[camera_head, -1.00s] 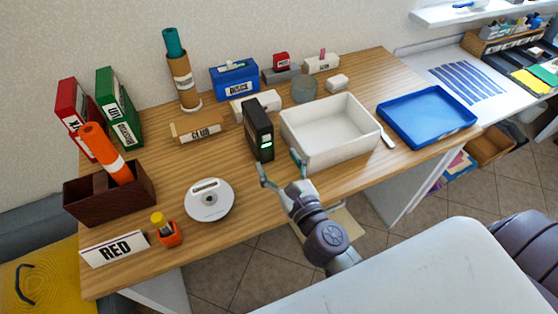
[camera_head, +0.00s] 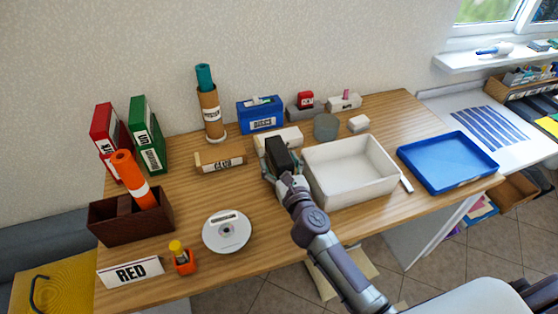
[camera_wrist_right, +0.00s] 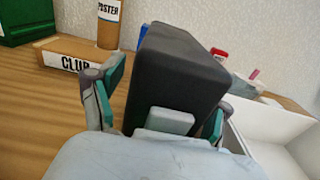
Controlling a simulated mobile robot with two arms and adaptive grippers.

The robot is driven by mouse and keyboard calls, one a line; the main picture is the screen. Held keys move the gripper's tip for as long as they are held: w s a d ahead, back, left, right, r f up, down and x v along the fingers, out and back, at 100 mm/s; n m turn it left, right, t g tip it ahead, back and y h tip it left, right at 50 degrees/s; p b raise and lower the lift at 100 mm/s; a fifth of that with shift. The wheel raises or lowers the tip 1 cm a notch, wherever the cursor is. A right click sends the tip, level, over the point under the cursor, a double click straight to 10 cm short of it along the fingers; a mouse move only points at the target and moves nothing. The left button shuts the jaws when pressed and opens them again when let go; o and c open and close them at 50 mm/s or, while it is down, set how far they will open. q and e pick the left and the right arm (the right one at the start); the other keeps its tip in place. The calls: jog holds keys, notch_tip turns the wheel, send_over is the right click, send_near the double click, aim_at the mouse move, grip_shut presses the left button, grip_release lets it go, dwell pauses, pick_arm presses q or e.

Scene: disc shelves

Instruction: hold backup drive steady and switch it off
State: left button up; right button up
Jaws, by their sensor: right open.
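The backup drive (camera_head: 279,152) is a black upright box on the wooden desk, just left of the white tray. In the right wrist view the drive (camera_wrist_right: 178,70) fills the middle, with a pale grey block low on its near face (camera_wrist_right: 170,122). My right gripper (camera_head: 281,172) is at the drive. Its fingers stand on either side of the drive, and the jaws are open; a gap shows at the left finger. My gripper hides the lower front of the drive in the head view. My left gripper is not in view.
The white tray (camera_head: 385,186) stands close on the right of the drive. A cardboard "CLUB" box (camera_head: 220,163) is to the left and a white disc (camera_head: 226,232) lies in front-left. A blue tray (camera_head: 447,162) is farther right. Bare desk lies left of the drive.

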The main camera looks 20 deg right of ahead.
jog(key=shift+w, duration=0.1)
jog(key=shift+c, duration=0.3)
jog(key=c, duration=1.3)
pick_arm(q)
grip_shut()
pick_arm(e)
jog(key=shift+c, duration=0.4)
dwell(1.4)
